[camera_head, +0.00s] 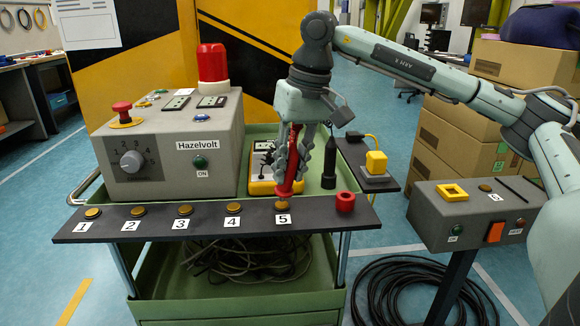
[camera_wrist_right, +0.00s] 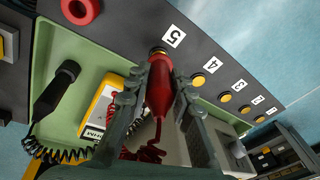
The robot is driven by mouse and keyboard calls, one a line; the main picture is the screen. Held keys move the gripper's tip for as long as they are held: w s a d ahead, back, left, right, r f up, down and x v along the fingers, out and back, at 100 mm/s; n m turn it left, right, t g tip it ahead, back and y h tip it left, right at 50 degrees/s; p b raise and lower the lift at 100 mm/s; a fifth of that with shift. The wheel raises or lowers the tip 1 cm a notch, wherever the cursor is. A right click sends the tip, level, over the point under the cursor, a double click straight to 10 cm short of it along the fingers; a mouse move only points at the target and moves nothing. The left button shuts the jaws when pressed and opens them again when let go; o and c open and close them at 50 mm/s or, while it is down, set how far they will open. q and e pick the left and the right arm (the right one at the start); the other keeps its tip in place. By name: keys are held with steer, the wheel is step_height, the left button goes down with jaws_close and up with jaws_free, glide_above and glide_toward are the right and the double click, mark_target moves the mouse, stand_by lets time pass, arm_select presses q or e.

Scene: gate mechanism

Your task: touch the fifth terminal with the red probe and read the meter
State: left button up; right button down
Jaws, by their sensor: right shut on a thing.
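My right gripper (camera_head: 292,172) is shut on the red probe (camera_head: 297,140), which points down and leans slightly. The probe's lower end is at the brass fifth terminal (camera_head: 282,206), behind label 5; I cannot tell whether the tip touches it. In the right wrist view, the red probe (camera_wrist_right: 160,92) sits between both fingers with its front end at the fifth terminal (camera_wrist_right: 157,50). The yellow meter (camera_head: 260,186) stands behind the strip, partly hidden by the gripper; it also shows in the wrist view (camera_wrist_right: 98,112). Its reading is not legible. My left gripper is out of view.
Terminals one to four line the dark strip (camera_head: 110,230) to the left. A red ring holder (camera_head: 345,202) and an upright black probe (camera_head: 329,165) stand close on the right. The grey Hazelvolt box (camera_head: 160,150) is behind left. A grey control pedestal (camera_head: 460,218) stands right.

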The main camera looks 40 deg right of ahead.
steer(key=shift+f+b, duration=0.35)
steer(key=shift+f, duration=0.1)
stand_by(0.7)
steer(key=shift+r+p, duration=1.75)
steer(key=shift+r, duration=0.85)
steer(key=shift+f, duration=0.1)
